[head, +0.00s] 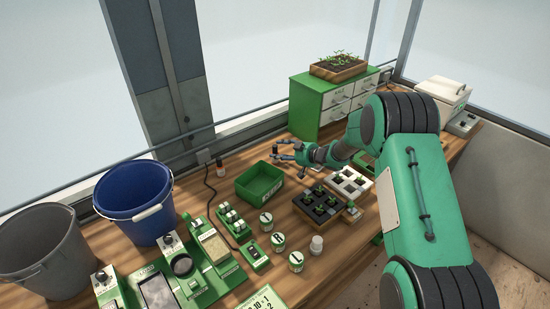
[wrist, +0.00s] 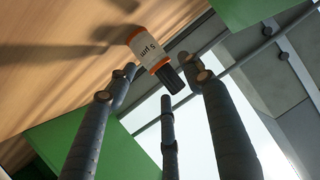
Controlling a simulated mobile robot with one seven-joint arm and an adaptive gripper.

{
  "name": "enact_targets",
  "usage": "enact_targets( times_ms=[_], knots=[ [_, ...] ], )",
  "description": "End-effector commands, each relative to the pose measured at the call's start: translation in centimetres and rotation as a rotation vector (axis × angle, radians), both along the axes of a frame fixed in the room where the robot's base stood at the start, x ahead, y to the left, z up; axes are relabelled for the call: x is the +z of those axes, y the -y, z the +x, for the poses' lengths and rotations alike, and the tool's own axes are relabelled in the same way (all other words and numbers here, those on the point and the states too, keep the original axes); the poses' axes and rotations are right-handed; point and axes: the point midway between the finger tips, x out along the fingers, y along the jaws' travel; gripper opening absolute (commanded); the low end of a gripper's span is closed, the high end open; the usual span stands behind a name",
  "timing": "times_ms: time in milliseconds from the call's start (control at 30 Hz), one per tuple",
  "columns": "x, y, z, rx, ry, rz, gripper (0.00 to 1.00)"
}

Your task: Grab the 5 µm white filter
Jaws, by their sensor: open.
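A small cylinder with a white body, orange bands and a black end shows in the wrist view (wrist: 149,46). Its white label reads "5 µm". It stands on the wooden bench, tilted in this rolled picture. My gripper (wrist: 163,91) is open, its dark fingers spread, with the cylinder beyond and between the fingertips and nothing held. In the head view my gripper (head: 279,151) reaches left over the bench behind the green bin. A small dark-topped object (head: 220,164) stands left of it there and looks like the same cylinder, too small to read.
The green bin (head: 244,188) stands in front of my gripper. A blue bucket (head: 130,219) and a grey bucket (head: 63,253) are at the left. A green drawer cabinet (head: 306,101) stands behind, and seedling trays (head: 299,197) lie to the right. A window rail runs along the back.

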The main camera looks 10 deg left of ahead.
Motion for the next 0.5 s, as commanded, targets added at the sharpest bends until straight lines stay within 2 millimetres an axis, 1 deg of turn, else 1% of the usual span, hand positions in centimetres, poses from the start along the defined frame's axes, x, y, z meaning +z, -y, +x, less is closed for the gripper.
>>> enact_targets(
  times_ms=[33,200,333,500],
  knots=[
    [-0.5,-0.6,0.3,0.001,0.001,0.001,0.51],
    [-1.2,-1.9,1.3,0.0,-0.001,-0.001,0.51],
    [-1.2,-2.3,1.6,-0.001,0.001,-0.001,0.51],
    [-1.1,-2.4,1.6,-0.001,0.0,0.0,0.51]
  ],
)
